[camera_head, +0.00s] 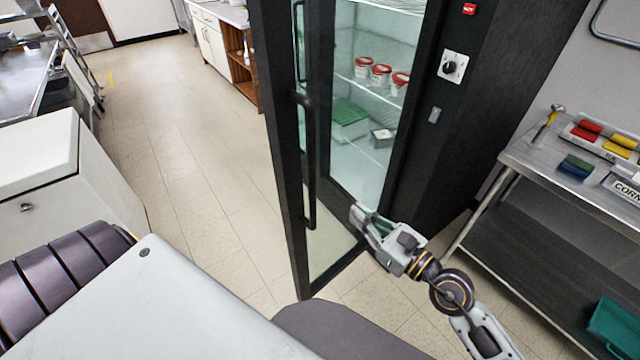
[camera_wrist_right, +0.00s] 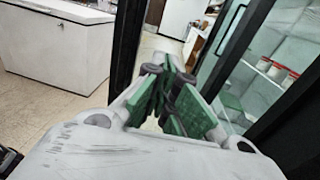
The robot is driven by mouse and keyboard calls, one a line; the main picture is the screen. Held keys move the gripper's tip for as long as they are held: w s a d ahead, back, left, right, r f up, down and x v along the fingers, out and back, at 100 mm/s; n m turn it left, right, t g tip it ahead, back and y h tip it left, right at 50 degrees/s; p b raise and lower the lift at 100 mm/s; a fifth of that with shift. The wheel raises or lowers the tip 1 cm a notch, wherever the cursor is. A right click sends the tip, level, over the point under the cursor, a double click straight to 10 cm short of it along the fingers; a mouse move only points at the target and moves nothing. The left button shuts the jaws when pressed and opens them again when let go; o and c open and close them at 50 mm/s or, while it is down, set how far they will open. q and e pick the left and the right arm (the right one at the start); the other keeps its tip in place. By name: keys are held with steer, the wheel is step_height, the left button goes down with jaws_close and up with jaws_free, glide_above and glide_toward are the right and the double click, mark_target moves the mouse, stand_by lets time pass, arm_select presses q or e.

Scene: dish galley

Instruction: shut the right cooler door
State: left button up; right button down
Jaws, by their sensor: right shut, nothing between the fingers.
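The right cooler door (camera_head: 283,150) is a tall black-framed glass door in the head view. It stands open, its free edge swung out toward me, with a long black bar handle (camera_head: 308,150) on it. Behind it is the lit black cooler (camera_head: 475,110) with wire shelves. My right gripper (camera_head: 362,222) is low in front of the cooler opening, to the right of the door's free edge. Its fingers are shut and empty; they also show in the right wrist view (camera_wrist_right: 165,85). I cannot tell whether they touch the door. My left gripper is out of view.
Red-lidded tubs (camera_head: 381,75) and a green-lidded container (camera_head: 349,113) sit inside the cooler. A steel table (camera_head: 530,155) stands at right, a white chest (camera_head: 55,155) at left. Tiled floor (camera_head: 190,150) left of the door is clear.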

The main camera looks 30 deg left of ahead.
mark_target(320, 184)
steer(key=x, duration=1.3)
steer(key=shift+a, duration=0.4)
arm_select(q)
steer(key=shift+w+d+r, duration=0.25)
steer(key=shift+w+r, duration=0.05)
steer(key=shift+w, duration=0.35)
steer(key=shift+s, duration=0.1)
